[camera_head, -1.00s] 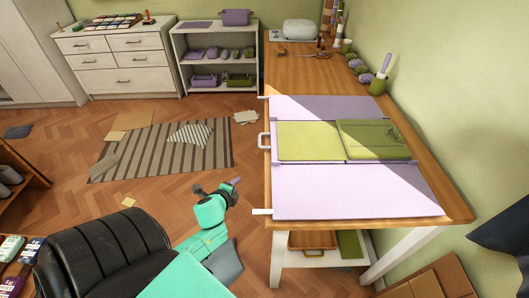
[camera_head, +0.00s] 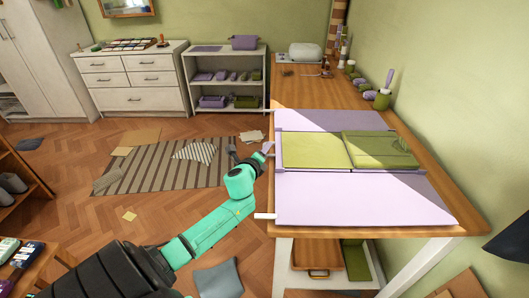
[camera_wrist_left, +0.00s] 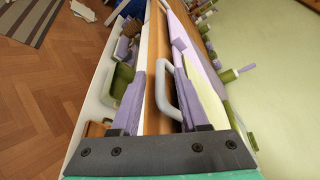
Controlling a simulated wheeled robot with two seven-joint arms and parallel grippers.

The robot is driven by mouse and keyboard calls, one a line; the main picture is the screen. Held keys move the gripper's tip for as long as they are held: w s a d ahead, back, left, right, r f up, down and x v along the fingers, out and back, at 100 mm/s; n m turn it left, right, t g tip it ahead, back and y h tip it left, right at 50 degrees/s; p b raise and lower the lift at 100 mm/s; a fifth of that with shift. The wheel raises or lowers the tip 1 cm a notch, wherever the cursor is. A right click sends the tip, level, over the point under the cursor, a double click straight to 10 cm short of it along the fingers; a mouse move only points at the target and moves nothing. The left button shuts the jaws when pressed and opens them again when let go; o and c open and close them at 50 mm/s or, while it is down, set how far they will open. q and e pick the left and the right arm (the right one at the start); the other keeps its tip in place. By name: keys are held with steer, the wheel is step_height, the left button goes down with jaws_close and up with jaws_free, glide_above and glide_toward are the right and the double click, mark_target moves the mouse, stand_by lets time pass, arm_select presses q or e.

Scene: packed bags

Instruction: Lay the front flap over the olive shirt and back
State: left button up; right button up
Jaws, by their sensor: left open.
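The olive shirt (camera_head: 315,149) lies flat on the middle of a lilac folding board, with a thicker folded part at its right. The front flap (camera_head: 350,199) lies flat and open on the near side, with a white tab (camera_head: 264,216) at its left edge. The back flap (camera_head: 335,120) lies flat behind the shirt. My left gripper (camera_head: 252,152) is open at the board's left edge, level with the shirt. In the left wrist view a pale loop handle (camera_wrist_left: 161,82) shows between its lilac fingers; I cannot tell whether they touch it. My right gripper is out of view.
The board lies on a wooden table (camera_head: 300,92) against the green wall. Green jars (camera_head: 382,101) stand near the back right. A low shelf under the table holds a wooden tray (camera_head: 318,258). A striped rug (camera_head: 165,165) lies on the open floor at left.

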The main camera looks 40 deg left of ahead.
arm_select(q)
steer(key=shift+w, duration=0.25)
jaws_close()
steer(key=shift+s+f, duration=0.1)
stand_by(1.2)
